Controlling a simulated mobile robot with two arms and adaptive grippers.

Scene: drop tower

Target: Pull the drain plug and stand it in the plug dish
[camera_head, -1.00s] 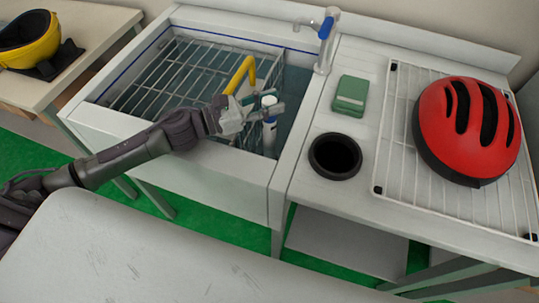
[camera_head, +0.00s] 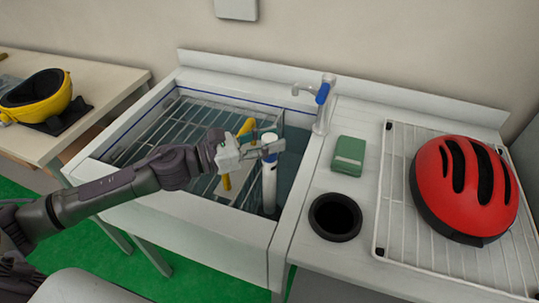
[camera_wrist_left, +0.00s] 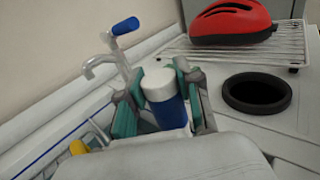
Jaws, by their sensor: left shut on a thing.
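The drain plug (camera_head: 269,185) is a tall white tube with a blue band near its top, upright in the right part of the sink. My left gripper (camera_head: 268,150) is shut on it just below its white cap. In the left wrist view the plug (camera_wrist_left: 165,100) stands between the two finger pads. Whether its lower end is clear of the drain cannot be told. The plug dish (camera_head: 335,217), a black round cup with a dark opening, stands on the counter right of the sink. It also shows in the left wrist view (camera_wrist_left: 257,93). My right gripper is out of view.
The sink (camera_head: 190,215) holds a wire rack (camera_head: 170,135) and a yellow handle (camera_head: 246,126). A tap (camera_head: 322,105) with a blue lever stands behind the plug. A green box (camera_head: 349,155) and a red helmet (camera_head: 465,185) on a white wire rack (camera_head: 392,215) lie right.

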